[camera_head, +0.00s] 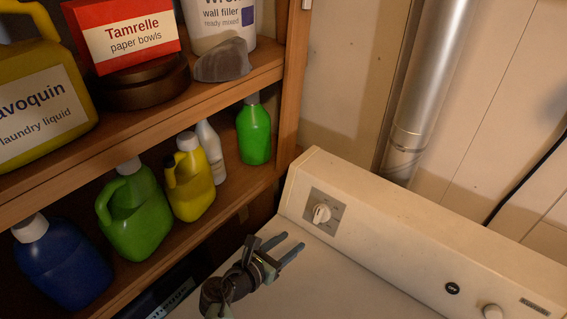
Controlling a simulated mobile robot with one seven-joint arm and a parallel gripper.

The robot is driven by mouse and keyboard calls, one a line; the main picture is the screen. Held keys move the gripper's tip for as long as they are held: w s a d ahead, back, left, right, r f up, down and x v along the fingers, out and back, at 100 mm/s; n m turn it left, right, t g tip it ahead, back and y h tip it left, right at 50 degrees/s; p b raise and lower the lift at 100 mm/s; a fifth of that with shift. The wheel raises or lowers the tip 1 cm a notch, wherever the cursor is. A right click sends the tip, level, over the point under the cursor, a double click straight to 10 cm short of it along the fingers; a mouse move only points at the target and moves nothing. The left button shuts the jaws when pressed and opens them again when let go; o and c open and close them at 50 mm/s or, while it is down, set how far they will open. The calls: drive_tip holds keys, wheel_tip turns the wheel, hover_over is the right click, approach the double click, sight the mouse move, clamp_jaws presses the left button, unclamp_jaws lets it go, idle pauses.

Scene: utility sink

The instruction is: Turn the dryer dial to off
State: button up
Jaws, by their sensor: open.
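The dryer (400,232) is a cream machine at the right, with a raised control panel along its back. A white round dial (321,213) sits on a grey square plate (335,207) near the panel's left end. Its markings are too small to read. My gripper (283,247) is above the dryer top, in front of and to the lower left of the dial. Its two fingers are apart with nothing between them, and it does not touch the dial.
A wooden shelf (215,88) at the left holds several bottles, a red box (122,30) and a white tub (217,22). Its upright post (293,85) stands near the panel's left end. A silver duct (425,85) rises behind the panel. The dryer top right of my gripper is clear.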

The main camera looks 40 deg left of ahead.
drive_tip(key=shift+v, duration=0.9)
drive_tip(key=w+d+r+m+t, duration=0.1)
drive_tip(key=w+d+r+m, duration=0.3)
drive_tip(key=r+m, duration=0.5)
drive_tip(key=w+d+r+m+t+y+b, duration=0.15)
drive_tip(key=w+d+r+m, duration=0.3)
drive_tip(key=r, duration=0.85)
drive_tip(key=w+d+r+m+t, duration=0.25)
drive_tip(key=r+m, duration=0.45)
drive_tip(key=r, duration=0.4)
drive_tip(key=s+d+r+m+t, duration=0.3)
drive_tip(key=d+r+m, duration=0.6)
drive_tip(key=r, duration=0.6)
drive_tip(key=s+d+r+m+t+h+b, duration=0.1)
drive_tip(key=s+d+r+m+t, duration=0.4)
drive_tip(key=s+d+r, duration=0.5)
drive_tip(key=s+r+m+h, duration=0.1)
drive_tip(key=s+r+m, duration=0.1)
drive_tip(key=s+r, duration=0.1)
drive_tip(key=shift+s+d+r, duration=0.2)
drive_tip(key=shift+s+d, duration=0.05)
drive_tip(key=shift+s, duration=0.3)
